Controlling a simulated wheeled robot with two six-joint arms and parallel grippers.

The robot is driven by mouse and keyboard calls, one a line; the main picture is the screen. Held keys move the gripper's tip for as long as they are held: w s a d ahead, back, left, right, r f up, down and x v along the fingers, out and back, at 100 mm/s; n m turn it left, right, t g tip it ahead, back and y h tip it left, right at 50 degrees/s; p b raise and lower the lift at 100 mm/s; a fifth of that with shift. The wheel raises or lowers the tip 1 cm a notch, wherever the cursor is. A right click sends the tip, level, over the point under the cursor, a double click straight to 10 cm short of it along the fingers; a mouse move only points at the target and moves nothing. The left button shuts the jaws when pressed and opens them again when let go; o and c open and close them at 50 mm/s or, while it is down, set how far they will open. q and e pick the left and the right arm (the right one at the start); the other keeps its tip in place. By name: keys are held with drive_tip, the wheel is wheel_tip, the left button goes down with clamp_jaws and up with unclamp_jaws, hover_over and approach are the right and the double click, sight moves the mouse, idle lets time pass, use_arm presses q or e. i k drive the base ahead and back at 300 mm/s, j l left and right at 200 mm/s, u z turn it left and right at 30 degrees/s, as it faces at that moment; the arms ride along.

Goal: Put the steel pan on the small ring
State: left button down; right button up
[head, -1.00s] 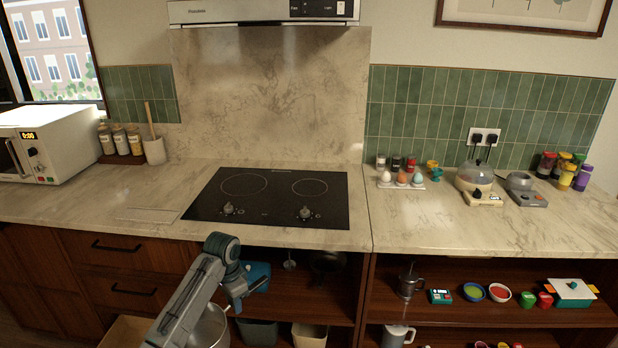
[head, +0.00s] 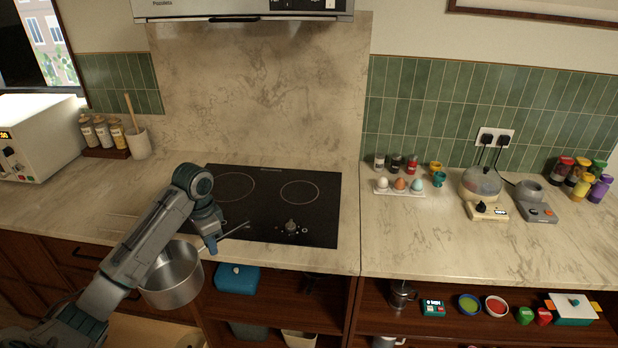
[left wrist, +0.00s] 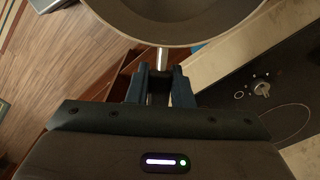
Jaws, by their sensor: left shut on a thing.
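The steel pan (head: 172,280) hangs in front of the counter's front edge, left of the hob, its open top facing up. My left gripper (head: 211,243) is shut on the pan's handle. In the left wrist view the jaws (left wrist: 160,85) close around the handle just below the pan's body (left wrist: 175,18). The small ring (head: 299,192) is the right one on the black hob (head: 265,215), and nothing stands on it. My right gripper is not in view.
The larger ring (head: 232,187) is at the hob's left, bare. A knob (head: 290,226) stands on the hob's front; my left arm covers its left front corner. Open shelves lie below, with a blue box (head: 237,279). An egg tray (head: 399,190) sits right of the hob.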

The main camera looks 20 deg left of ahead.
sight(315, 184)
drive_tip(key=i, duration=1.35)
